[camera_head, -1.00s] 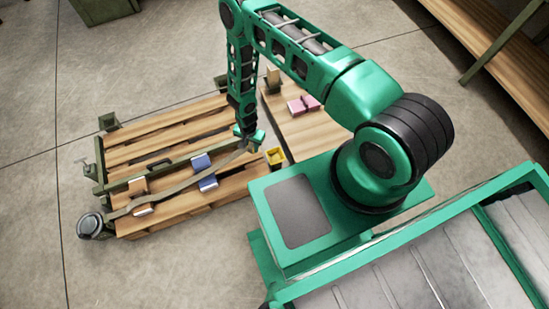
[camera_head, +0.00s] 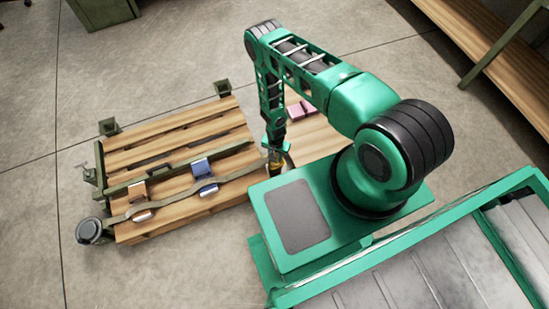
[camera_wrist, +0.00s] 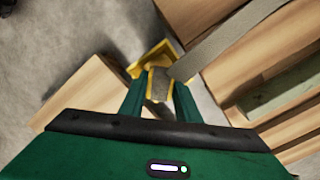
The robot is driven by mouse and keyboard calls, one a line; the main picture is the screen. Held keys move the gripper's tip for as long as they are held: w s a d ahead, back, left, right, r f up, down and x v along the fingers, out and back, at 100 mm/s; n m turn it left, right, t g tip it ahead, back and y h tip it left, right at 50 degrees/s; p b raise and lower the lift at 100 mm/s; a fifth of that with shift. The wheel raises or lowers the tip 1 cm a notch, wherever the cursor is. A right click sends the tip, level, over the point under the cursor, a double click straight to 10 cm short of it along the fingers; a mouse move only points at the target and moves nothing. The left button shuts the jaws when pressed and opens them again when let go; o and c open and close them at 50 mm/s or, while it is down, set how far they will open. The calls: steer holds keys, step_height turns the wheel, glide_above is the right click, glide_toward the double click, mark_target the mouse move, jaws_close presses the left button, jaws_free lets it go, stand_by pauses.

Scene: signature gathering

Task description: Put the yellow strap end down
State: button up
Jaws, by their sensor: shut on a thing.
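A grey-olive strap (camera_head: 172,191) runs across the wooden pallet from the round reel (camera_head: 89,230) at the left to my gripper. It also shows in the wrist view (camera_wrist: 220,42). My gripper (camera_head: 277,152) is at the pallet's right edge, and in the wrist view my gripper (camera_wrist: 160,92) is shut on the strap's end.
The pallet (camera_head: 170,131) has green corner posts and a long green bar (camera_head: 120,186). A pink object (camera_head: 301,110) lies on a wooden board (camera_head: 312,140) at the right.

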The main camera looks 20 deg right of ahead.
steer(key=shift+f, duration=0.6)
steer(key=shift+f, duration=0.15)
steer(key=o, duration=0.8)
